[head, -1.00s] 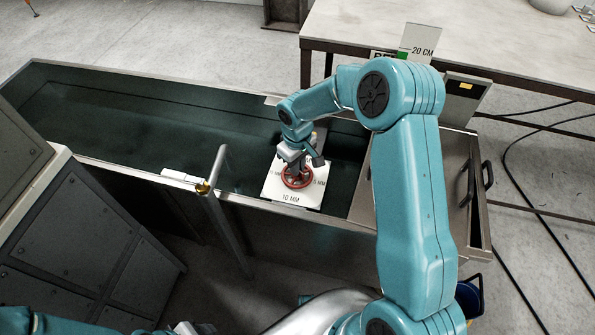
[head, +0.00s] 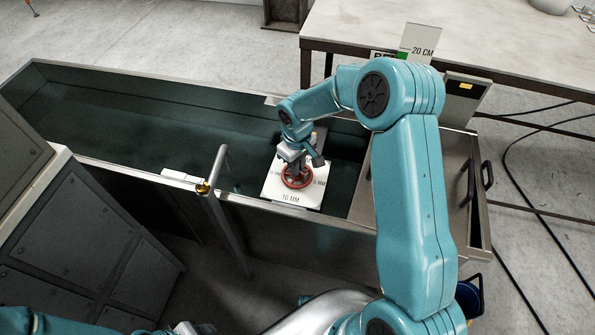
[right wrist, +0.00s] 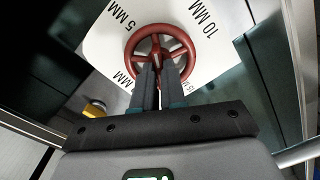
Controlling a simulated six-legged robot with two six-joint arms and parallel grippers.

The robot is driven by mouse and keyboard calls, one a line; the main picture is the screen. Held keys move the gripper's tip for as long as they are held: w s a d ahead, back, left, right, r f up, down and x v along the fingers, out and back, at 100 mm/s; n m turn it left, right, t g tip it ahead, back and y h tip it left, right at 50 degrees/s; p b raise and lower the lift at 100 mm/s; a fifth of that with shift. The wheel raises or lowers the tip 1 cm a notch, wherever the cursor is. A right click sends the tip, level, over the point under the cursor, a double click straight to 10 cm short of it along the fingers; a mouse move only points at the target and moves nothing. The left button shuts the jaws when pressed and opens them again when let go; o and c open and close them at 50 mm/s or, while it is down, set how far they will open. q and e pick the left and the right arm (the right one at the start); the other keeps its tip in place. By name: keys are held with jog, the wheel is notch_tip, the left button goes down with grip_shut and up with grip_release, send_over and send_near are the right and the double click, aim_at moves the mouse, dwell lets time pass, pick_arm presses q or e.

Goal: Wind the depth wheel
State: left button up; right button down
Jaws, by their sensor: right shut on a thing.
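The depth wheel (head: 284,181) is a red spoked handwheel on a white dial plate (head: 274,190) with black MM marks. The plate sits in the right part of a long dark trough. My right gripper (head: 295,171) reaches down onto the wheel from above. In the right wrist view the two fingers (right wrist: 160,78) are close together over the wheel (right wrist: 133,44), near its hub, shut on a red part of it. The fingers hide part of the near rim. The marks 5 MM, 10 MM and 15 MM show around it. My left gripper does not show clearly.
The long trough (head: 120,172) has raised metal edges. A table (head: 480,50) stands behind. Dark handles (head: 487,175) and black cables lie to the right.

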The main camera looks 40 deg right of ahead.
jog(key=shift+f+m+b, duration=0.15)
jog(key=shift+m+b, duration=0.65)
jog(key=shift+m, duration=0.1)
